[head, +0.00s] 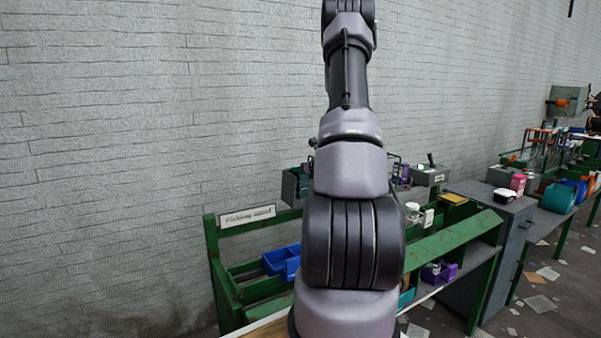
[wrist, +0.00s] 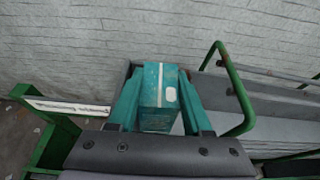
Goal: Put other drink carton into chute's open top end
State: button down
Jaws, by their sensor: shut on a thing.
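In the wrist view my gripper (wrist: 160,108) is shut on a teal drink carton (wrist: 151,84). The carton has a pale stripe and a small white patch on its upper face, and it sits between the two teal fingers. In the head view my arm rises through the middle, and the gripper and carton are out of that picture. I cannot clearly make out the chute's open top end in either view.
A green bench (head: 452,236) with a sign (head: 247,217) and blue bins (head: 283,261) stands ahead by a brick wall. A grey cabinet (head: 496,250) is at right. In the wrist view a green tube frame (wrist: 236,90) rises close right of the carton, by grey sloping panels.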

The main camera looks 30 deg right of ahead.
jog(key=shift+f, duration=0.25)
jog(key=shift+f, duration=0.15)
jog(key=shift+f, duration=0.15)
jog(key=c, duration=0.6)
grip_release()
